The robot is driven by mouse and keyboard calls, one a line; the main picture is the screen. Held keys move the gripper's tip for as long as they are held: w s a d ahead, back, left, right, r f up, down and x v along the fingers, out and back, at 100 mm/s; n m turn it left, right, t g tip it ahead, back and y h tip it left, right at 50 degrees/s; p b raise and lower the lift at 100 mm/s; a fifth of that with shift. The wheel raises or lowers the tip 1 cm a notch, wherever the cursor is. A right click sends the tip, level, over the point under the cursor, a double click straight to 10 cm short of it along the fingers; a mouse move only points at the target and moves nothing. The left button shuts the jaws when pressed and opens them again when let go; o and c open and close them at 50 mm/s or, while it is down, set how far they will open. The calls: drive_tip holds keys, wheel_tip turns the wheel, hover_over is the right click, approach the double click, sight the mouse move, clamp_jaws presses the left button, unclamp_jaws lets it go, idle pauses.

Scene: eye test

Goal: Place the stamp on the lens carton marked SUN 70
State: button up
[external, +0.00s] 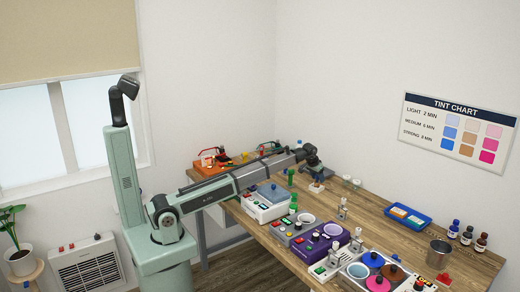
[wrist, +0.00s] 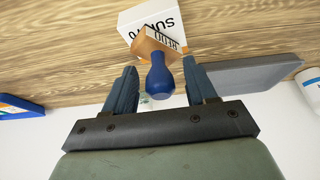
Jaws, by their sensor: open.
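The stamp has a blue handle (wrist: 160,78) and a wooden base (wrist: 150,43) with lettering on its side that seems to read REDO. Its base overlaps a white carton (wrist: 135,20) marked SUN and a partly covered number that looks like 70. The stamp appears to rest on the carton; their contact is hidden. My gripper (wrist: 162,82) is open, one finger on each side of the handle, with gaps showing. In the external view my gripper (external: 313,168) is just above the small white carton (external: 316,188) near the back of the table.
In the external view, a blue tray (external: 407,226) with boxes, brown bottles (external: 467,236) and a metal cup (external: 438,253) stand to the right. Machines, including a purple one (external: 318,249), crowd the front edge. Bare wood lies right of the carton.

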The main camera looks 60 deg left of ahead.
drive_tip(key=v, duration=1.2)
drive_tip(key=shift+d, duration=0.1)
